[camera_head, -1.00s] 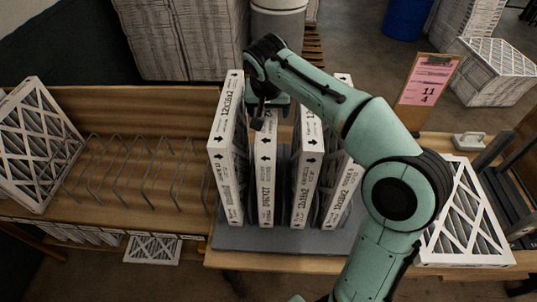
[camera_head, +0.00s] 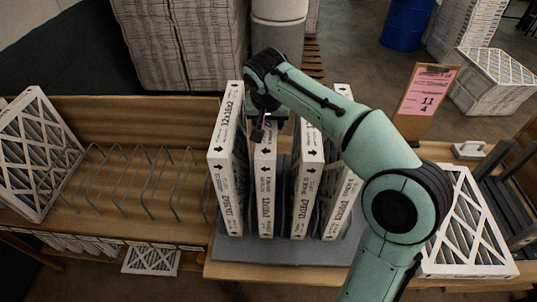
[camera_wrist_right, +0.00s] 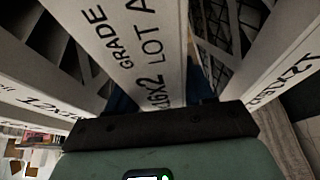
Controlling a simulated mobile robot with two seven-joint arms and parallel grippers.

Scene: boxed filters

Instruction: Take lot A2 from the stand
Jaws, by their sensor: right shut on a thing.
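Several white-framed boxed filters stand upright side by side on the grey stand (camera_head: 285,251) on the table. My right gripper (camera_head: 266,128) is at the top of the second filter from the left (camera_head: 265,200) and is shut on it. In the right wrist view this filter (camera_wrist_right: 140,45) carries "GRADE" and "LOT A"; the character after the A is cut off. The dark gripper edge (camera_wrist_right: 160,127) crosses in front of it, and the fingertips are hidden. The filter still stands in line with its neighbours. My left gripper is not in view.
Neighbouring filters stand close on both sides, the leftmost (camera_head: 228,170) and the third (camera_head: 307,185). An empty wire rack (camera_head: 150,180) is at left, with a leaning filter (camera_head: 38,150). A pink card (camera_head: 428,92) on a board stands right; another filter (camera_head: 468,230) lies near it.

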